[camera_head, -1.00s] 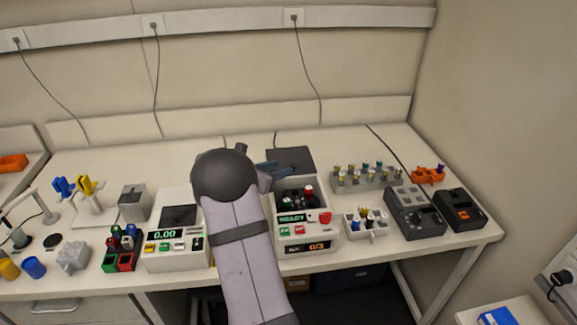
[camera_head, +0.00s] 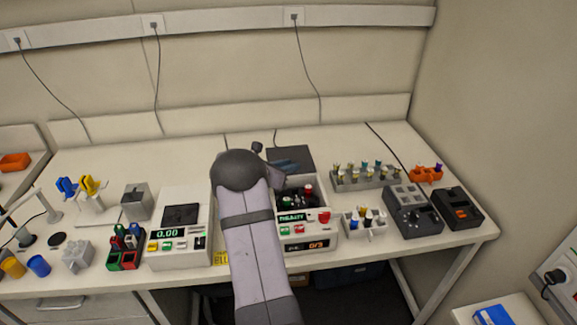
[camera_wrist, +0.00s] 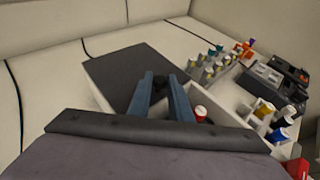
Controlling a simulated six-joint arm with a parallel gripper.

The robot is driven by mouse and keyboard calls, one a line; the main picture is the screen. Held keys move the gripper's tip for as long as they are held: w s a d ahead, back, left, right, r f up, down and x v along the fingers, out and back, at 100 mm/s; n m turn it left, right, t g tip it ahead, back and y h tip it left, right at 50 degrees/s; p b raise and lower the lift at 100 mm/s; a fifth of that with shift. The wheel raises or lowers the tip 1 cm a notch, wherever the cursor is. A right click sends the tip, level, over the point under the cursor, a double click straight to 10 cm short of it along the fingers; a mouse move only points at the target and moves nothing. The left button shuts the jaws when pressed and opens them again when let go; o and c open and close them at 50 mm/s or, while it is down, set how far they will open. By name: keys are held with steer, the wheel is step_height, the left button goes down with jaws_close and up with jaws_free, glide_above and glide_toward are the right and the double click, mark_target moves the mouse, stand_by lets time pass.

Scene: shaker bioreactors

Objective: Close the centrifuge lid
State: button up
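The centrifuge (camera_head: 296,239) is a white box with a green "READY" display and a red button, right of the middle of the bench. Its dark grey lid (camera_head: 300,155) is open at the back and also shows as a flat dark panel in the wrist view (camera_wrist: 112,72). The chamber is uncovered, with a red-capped tube (camera_wrist: 200,113) in it. My gripper (camera_wrist: 161,76) has blue-grey fingers slightly apart, with nothing clearly between them. They are over or in front of the lid; contact cannot be told. My arm hides the centrifuge's left side in the head view.
A rack of capped vials (camera_head: 350,182), a small white tube holder (camera_head: 364,228) and dark grey devices (camera_head: 413,214) stand to the right. A white device reading "0.00" (camera_head: 172,248) stands to the left. The bench behind it is mostly clear.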

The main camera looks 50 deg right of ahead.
jaws_close()
steer(key=s+a+b, duration=0.7)
steer(key=s+a, duration=0.4)
steer(key=shift+s+a+b, duration=0.15)
steer(key=shift+b, duration=0.15)
steer(key=shift+s, duration=0.1)
steer(key=shift+f, duration=0.1)
steer(key=o, duration=0.7)
jaws_free()
steer(key=shift+a, duration=0.1)
steer(key=shift+c, duration=0.2)
steer(key=shift+o, duration=0.7)
steer(key=shift+s+a, duration=0.15)
